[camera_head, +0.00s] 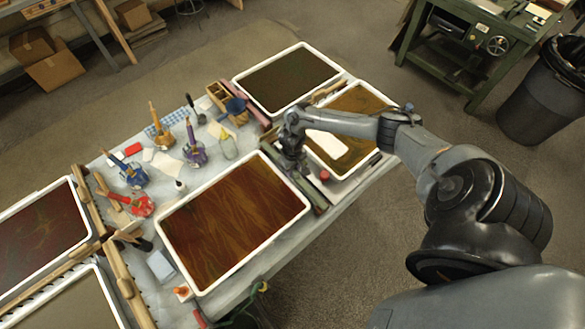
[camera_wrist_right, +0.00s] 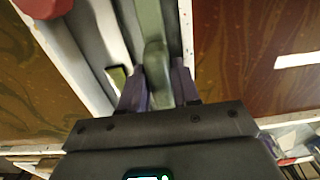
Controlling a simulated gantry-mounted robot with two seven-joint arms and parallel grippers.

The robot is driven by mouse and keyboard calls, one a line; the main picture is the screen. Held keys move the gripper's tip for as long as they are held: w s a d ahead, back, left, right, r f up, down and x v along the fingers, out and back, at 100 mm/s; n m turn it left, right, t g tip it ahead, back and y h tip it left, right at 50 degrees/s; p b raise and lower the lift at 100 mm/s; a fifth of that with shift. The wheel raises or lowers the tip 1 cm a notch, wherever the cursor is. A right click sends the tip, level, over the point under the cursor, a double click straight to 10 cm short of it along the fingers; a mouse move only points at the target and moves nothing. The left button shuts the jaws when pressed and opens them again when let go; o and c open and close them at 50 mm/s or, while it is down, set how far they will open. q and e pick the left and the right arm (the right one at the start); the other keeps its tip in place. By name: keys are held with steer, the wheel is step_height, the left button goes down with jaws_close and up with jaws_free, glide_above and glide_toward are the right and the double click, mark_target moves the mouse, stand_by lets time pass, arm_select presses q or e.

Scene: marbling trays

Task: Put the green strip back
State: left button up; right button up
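A long green strip (camera_wrist_right: 148,18) runs down the middle of the right wrist view, between the two fingers of my right gripper (camera_wrist_right: 158,88). The fingers lie close along both sides of it, and I cannot tell whether they press on it. In the head view my right gripper (camera_head: 291,162) is low between the large orange-brown tray and the tray to its right. A green length (camera_head: 312,192) shows there just in front of the gripper; the arm hides part of it. My left gripper is not in view.
White-rimmed trays stand close on both sides, the orange-brown one (camera_head: 162,222) and the right one (camera_head: 368,163). A red round thing (camera_head: 325,175) is close to the gripper. Combs, bottles and a glass jar (camera_head: 229,147) crowd the table's middle.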

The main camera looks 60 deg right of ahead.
steer(key=o, duration=0.4)
steer(key=shift+r, duration=0.5)
step_height(320, 180, up, 10)
steer(key=p, duration=0.3)
steer(key=a+n+t+y, duration=0.1)
steer(key=a+n+t, duration=0.5)
steer(key=a, duration=2)
steer(key=s+r+g, duration=0.2)
steer(key=s+r, duration=0.6)
steer(key=s, duration=0.4)
steer(key=shift+s+d+r+h, duration=0.35)
steer(key=shift+s+h, duration=0.05)
